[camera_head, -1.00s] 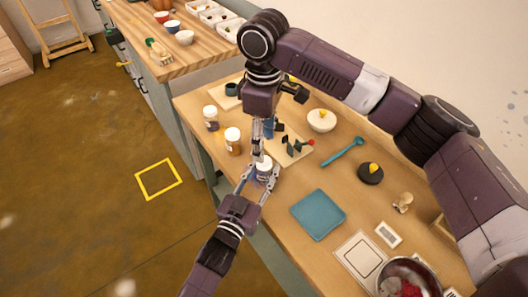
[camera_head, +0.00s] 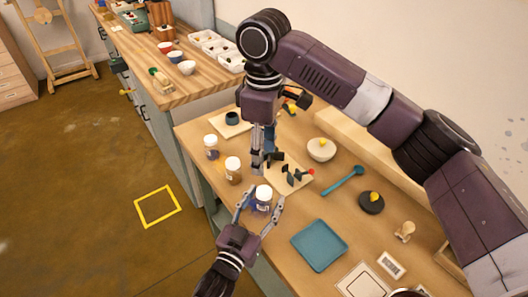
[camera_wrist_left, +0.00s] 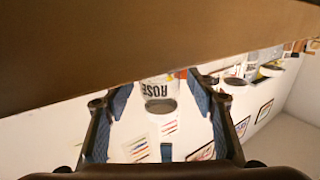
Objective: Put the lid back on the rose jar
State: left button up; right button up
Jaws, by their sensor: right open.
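The rose jar (camera_head: 264,204) stands upright near the table's front edge, its lower part dark. Its white lid (camera_head: 263,192) appears to sit on top; how firmly it is seated I cannot tell. In the left wrist view, which is upside down, the jar (camera_wrist_left: 157,87) shows its ROSE label between the fingers. My left gripper (camera_head: 260,198) is open, one finger to each side of the jar, and apart from it. My right gripper (camera_head: 263,160) is open and empty, pointing down above and behind the jar.
Two other lidded jars, one brown (camera_head: 232,172) and one dark (camera_head: 211,149), stand to the left. A teal tray (camera_head: 319,245) lies to the right. A white bowl (camera_head: 320,150), a teal spoon (camera_head: 343,179) and a black weight (camera_head: 371,203) are behind.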

pick_arm(q)
jog(key=v, duration=1.2)
jog(key=shift+s+f, duration=0.1)
dwell(0.4)
